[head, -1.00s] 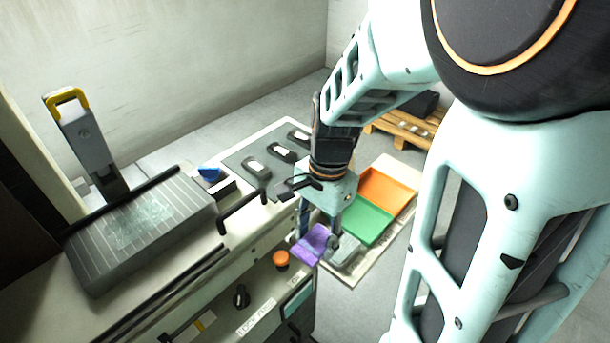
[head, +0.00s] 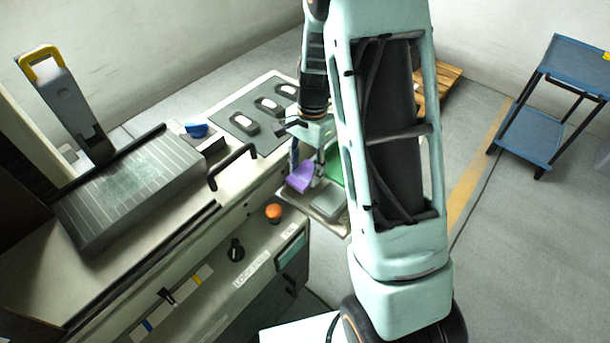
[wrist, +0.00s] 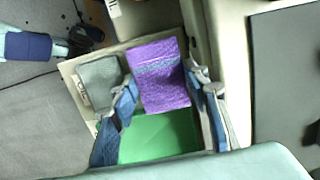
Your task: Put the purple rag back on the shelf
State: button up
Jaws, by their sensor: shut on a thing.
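The purple rag (head: 301,177) is a folded cloth with a bluish band, clear in the wrist view (wrist: 160,75). My gripper (head: 306,167) points down at the far end of the machine; in the wrist view its two fingertips (wrist: 163,82) are on either side of the rag, shut on it. Below is a pale shelf-like board (wrist: 75,78) with a grey folded cloth (wrist: 100,82) left of the rag and a green panel (wrist: 160,135). I cannot tell whether the rag touches the board. The grey cloth also shows in the head view (head: 329,201).
The machine (head: 170,245) has an orange knob (head: 273,213) and a black handle (head: 230,167) near my arm. A dark mat (head: 262,112) with several pale-topped items lies on top. A blue cart (head: 535,140) stands right, and a pallet (head: 435,82) stands behind.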

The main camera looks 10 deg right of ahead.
aim_at(306, 171)
jog(key=shift+w+f, duration=0.2)
jog(key=shift+f, duration=0.2)
jog(key=shift+d+f, duration=0.1)
jog(key=shift+f, duration=1.25)
jog(key=shift+f, duration=0.1)
jog(key=shift+f, duration=0.15)
jog(key=o, duration=0.7)
jog(key=shift+o, duration=0.2)
jog(key=r, duration=0.8)
jog(key=d+r, duration=0.1)
jog(key=r, duration=0.3)
jog(key=shift+w+r, duration=0.25)
jog(key=shift+w, duration=0.1)
